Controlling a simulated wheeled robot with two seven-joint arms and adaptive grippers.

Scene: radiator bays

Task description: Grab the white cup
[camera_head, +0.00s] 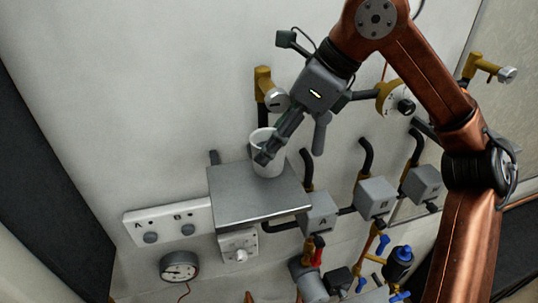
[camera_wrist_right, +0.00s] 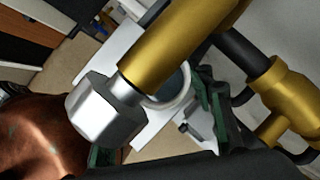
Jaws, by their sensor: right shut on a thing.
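The white cup (camera_head: 268,163) stands upright on the small grey metal shelf (camera_head: 243,208) in the head view, at its back right edge. My right gripper (camera_head: 264,157) reaches down to it from the upper right. It is shut on the cup, with one finger across the front of the cup wall. In the right wrist view part of the cup's rim (camera_wrist_right: 184,98) shows behind a brass pipe, and most of the cup is hidden. A green-black finger of my right gripper (camera_wrist_right: 208,100) is beside the cup there. My left gripper is not in view.
A brass valve (camera_head: 263,82) juts from the wall close to my right gripper; its silver cap (camera_wrist_right: 104,112) fills the wrist view's front. Black pipes and grey boxes (camera_head: 376,197) are right of the shelf. A white switch panel (camera_head: 167,224) and gauge (camera_head: 179,266) are left.

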